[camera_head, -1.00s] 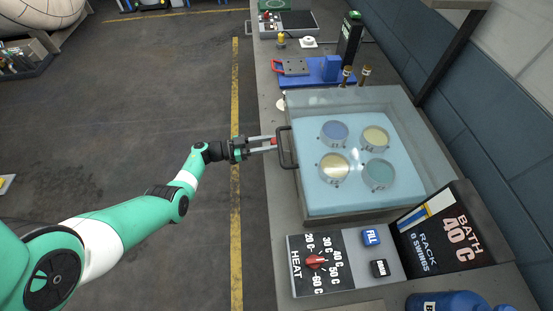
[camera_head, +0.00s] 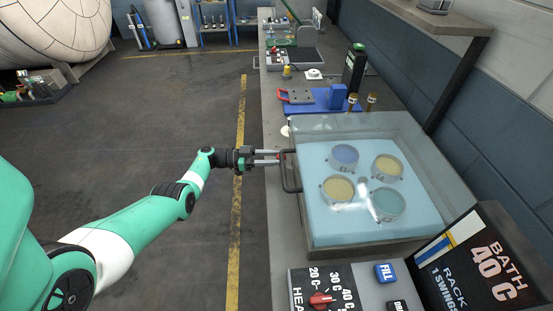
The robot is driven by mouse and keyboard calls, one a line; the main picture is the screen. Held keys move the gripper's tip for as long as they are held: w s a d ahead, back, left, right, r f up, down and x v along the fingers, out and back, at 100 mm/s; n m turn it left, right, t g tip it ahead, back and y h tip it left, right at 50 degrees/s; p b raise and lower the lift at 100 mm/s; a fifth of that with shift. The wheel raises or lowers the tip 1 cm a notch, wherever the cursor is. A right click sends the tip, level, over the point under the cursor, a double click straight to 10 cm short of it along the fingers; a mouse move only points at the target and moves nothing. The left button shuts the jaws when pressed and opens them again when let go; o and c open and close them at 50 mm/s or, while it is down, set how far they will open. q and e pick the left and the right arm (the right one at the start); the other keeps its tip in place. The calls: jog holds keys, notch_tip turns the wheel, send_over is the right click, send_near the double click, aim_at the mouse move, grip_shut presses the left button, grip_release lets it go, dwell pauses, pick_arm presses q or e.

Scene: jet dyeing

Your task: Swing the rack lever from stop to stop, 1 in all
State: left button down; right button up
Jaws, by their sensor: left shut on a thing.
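The rack lever (camera_head: 289,180) is a dark, bracket-shaped handle at the left side of the clear bath tank (camera_head: 308,222). My left gripper (camera_head: 279,157) reaches in from the left and is shut on the lever near its far end. Inside the tank, several round pots sit in pale blue liquid, among them a blue one (camera_head: 344,156) and a teal one (camera_head: 388,203). The display panel (camera_head: 478,262) at the lower right reads BATH 40 C and RACK 1 SWINGS. My right gripper is not in view.
A heat dial (camera_head: 320,299) and a blue button (camera_head: 385,273) are in front of the tank. Behind it stand a blue fixture (camera_head: 325,101) and a dark bottle-like unit (camera_head: 353,68). A shelf post is at the right. The floor at left is open.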

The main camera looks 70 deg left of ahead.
pick_arm(q)
jog(key=c, duration=0.8)
grip_release()
jog(key=shift+w+r, duration=0.1)
jog(key=shift+s+a, duration=0.2)
jog(key=shift+s, duration=0.3)
jog(key=v, duration=1)
jog(key=shift+s, duration=0.35)
